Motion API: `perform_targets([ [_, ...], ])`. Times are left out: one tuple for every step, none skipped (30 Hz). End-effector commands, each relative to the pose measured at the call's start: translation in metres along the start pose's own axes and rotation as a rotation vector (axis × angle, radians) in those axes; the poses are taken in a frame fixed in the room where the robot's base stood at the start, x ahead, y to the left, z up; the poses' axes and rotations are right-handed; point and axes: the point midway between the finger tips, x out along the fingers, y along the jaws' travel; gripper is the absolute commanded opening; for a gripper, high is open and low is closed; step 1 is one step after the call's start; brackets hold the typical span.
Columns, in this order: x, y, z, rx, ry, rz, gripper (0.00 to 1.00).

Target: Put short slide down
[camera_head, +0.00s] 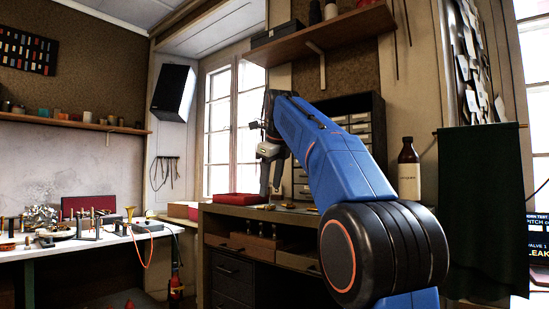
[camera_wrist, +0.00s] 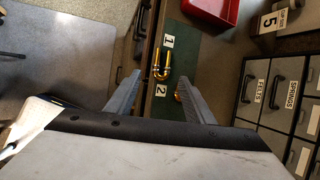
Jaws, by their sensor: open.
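A U-shaped brass slide (camera_wrist: 160,74) lies on a dark green mat (camera_wrist: 182,52) between the labels 1 and 2 in the wrist view. A second small brass piece (camera_wrist: 178,96) shows beside the right finger, partly hidden by it. I cannot tell which piece is the short slide. My gripper (camera_wrist: 156,88) is open, pointing down above the mat, with its fingers wide apart and nothing visibly held. In the head view my gripper (camera_head: 271,190) hangs over the dark bench (camera_head: 228,211), where small brass bits are hard to make out.
A red tray (camera_wrist: 212,8) lies beyond the mat; it also shows in the head view (camera_head: 238,198). Labelled drawers (camera_wrist: 266,92) stand to the right. A bottle (camera_head: 408,170) stands right of my arm. A white table (camera_head: 60,246) with brass parts is at left.

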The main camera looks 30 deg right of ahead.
Motion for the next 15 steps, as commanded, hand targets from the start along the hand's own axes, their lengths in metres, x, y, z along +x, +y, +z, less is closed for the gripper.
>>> perform_targets([
  [-0.010,-0.001,0.001,0.000,-0.001,-0.001,0.48],
  [-0.016,-0.001,0.001,0.000,-0.002,-0.002,0.48],
  [-0.024,-0.001,0.001,0.000,-0.002,-0.002,0.48],
  [-0.030,-0.001,0.001,0.000,-0.002,-0.002,0.48],
  [-0.036,-0.001,0.001,0.000,-0.002,-0.002,0.48],
  [-0.044,-0.001,0.001,0.000,-0.002,-0.002,0.48],
  [-0.050,-0.001,0.001,0.000,-0.002,-0.002,0.48],
  [-0.055,-0.001,0.001,0.000,-0.002,-0.002,0.48],
  [-0.061,-0.001,0.001,0.000,-0.001,-0.001,0.48],
  [-0.066,-0.001,0.001,0.000,-0.002,-0.002,0.48],
  [-0.071,-0.001,0.001,0.000,-0.001,-0.001,0.48],
  [-0.077,-0.001,0.001,0.000,-0.002,-0.001,0.48],
  [-0.081,0.000,0.000,0.000,-0.002,-0.001,0.48],
  [-0.084,0.000,0.000,0.000,-0.001,-0.001,0.48],
  [-0.087,-0.001,0.001,0.000,-0.001,-0.001,0.48],
])
